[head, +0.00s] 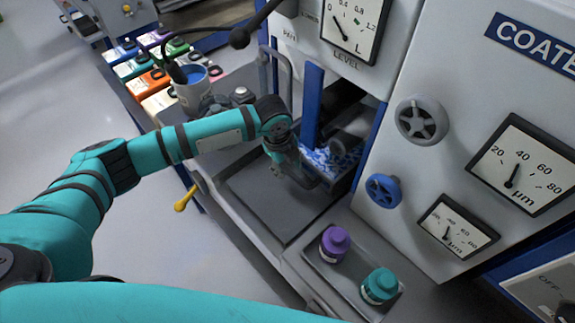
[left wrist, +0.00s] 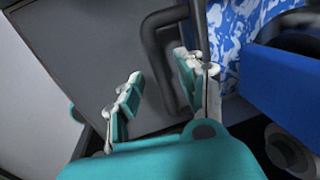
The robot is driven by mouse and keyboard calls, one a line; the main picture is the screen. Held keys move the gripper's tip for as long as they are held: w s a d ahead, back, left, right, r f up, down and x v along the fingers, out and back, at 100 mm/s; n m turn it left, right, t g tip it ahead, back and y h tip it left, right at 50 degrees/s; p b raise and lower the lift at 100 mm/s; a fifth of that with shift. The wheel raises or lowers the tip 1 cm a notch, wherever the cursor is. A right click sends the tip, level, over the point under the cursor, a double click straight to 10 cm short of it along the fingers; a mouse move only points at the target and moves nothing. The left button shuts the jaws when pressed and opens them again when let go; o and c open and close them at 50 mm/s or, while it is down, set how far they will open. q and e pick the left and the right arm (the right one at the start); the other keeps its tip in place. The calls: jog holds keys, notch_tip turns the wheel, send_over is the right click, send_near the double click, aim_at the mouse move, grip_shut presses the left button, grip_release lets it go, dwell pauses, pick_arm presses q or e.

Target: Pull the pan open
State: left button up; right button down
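The pan (head: 318,157) sits in the opening of the coating machine, with blue-and-white liquid in it. The liquid also shows at the top right of the left wrist view (left wrist: 232,42). A dark grey loop handle (left wrist: 155,50) shows in the left wrist view, in front of the liquid. My left gripper (head: 303,178) is at the front of the pan and partly hides it. In the left wrist view its two teal fingers (left wrist: 157,88) are apart, with one bar of the handle showing between them. I cannot tell whether they touch it. My right gripper is out of view.
A flat dark grey shelf (head: 262,205) lies before the opening. Purple (head: 334,244) and teal (head: 380,286) bottles stand on a tray to its right. A blue knob (head: 382,191) is beside the opening. A cup of blue liquid (head: 196,91) stands behind my left arm.

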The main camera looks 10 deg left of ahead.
pick_arm(q)
jog(key=shift+w+d+f, duration=0.1)
jog(key=shift+f, duration=0.55)
grip_shut()
